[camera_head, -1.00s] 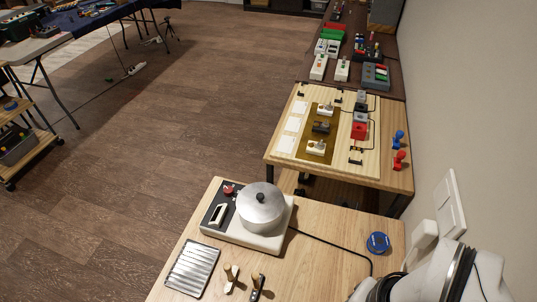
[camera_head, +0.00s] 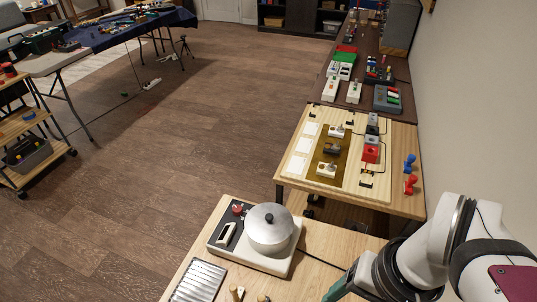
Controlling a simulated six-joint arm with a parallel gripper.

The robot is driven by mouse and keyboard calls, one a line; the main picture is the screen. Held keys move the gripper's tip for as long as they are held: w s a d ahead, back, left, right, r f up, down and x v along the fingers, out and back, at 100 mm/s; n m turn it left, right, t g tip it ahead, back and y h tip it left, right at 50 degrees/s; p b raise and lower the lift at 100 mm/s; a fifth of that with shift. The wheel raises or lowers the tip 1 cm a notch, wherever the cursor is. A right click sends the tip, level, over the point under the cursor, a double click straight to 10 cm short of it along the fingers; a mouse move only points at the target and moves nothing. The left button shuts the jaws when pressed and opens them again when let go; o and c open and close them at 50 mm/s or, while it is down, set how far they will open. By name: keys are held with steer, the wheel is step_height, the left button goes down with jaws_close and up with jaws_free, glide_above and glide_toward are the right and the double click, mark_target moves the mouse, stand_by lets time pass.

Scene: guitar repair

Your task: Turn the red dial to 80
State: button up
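A metal pot (camera_head: 269,229) with a dark lid knob stands on the plate, to the right of the dial. The dial's setting is too small to read. My arm comes in at the bottom right, to the right of the hot plate. A dark green part near its end (camera_head: 338,290) shows at the bottom edge. It is apart from the dial, and its fingertips cannot be made out.
The hot plate stands on a wooden table (camera_head: 338,241). A ribbed metal tray (camera_head: 198,282) and wooden-handled items (camera_head: 237,294) lie in front. A light wooden board (camera_head: 296,166) with mounted switches and boxes is on the table behind. The wall (camera_head: 480,100) is close on the right.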

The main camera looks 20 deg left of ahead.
steer(key=w+a+r+n, duration=0.1)
steer(key=w+a+n, duration=0.45)
steer(key=w, duration=0.35)
steer(key=n+y, duration=0.2)
steer(key=n, duration=1.4)
glide_above(238, 209)
steer(key=d, duration=0.7)
step_height(238, 209, down, 6)
steer(key=x, duration=1.4)
steer(key=shift+a, duration=0.45)
steer(key=shift+a+f, duration=0.3)
steer(key=shift+f, duration=0.3)
jaws_close()
